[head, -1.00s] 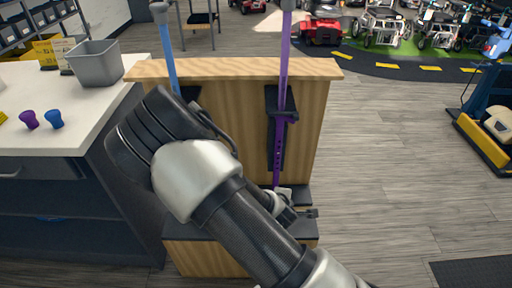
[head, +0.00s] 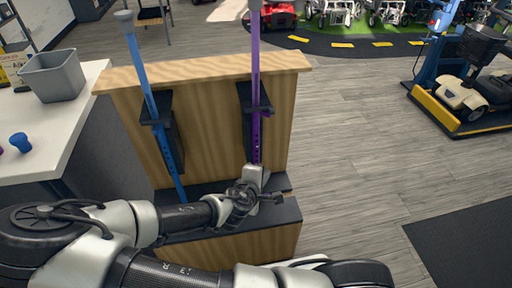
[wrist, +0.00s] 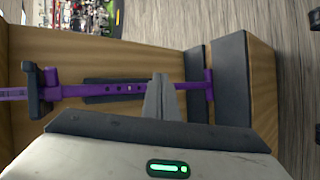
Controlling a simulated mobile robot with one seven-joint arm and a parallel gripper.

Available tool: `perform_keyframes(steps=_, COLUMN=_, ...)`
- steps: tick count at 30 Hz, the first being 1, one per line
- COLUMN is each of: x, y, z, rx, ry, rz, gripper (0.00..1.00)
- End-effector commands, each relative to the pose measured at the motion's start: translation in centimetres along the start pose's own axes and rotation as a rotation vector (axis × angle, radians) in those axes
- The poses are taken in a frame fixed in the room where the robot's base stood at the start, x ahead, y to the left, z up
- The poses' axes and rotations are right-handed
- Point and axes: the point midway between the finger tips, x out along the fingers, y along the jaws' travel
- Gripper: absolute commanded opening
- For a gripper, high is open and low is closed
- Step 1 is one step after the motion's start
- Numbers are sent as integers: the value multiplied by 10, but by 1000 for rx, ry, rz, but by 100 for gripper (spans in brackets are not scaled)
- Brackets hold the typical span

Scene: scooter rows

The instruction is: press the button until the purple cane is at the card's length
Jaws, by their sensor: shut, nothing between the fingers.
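The purple cane (head: 256,72) stands upright at the wooden stand's right side, held by a dark bracket (head: 244,100). In the wrist view the purple cane (wrist: 70,91) lies across the picture with a row of holes, its foot on the dark base at right. My gripper (wrist: 159,80) is shut and empty, its fingertips over the cane's lower part; contact cannot be told. In the head view my gripper (head: 272,197) is low by the cane's foot. I cannot make out the button clearly. The card cannot be made out for sure.
A blue cane (head: 146,82) leans in the left bracket of the wooden stand (head: 205,125). A white counter (head: 62,125) with a grey bin (head: 54,76) and a blue knob-like piece (head: 20,142) is at left. Open floor and a dark mat (head: 470,245) lie at right.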

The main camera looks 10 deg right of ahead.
Motion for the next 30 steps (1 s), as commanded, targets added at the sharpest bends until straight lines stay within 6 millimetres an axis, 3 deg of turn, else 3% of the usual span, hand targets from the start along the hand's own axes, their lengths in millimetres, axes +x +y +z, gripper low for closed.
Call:
perform_keyframes(steps=21, x=55, y=39, z=-40, rx=0, ry=0, rz=-1, gripper=0)
perform_keyframes(steps=30, x=61, y=44, z=-45, rx=-1, ry=1, rz=-1, gripper=0)
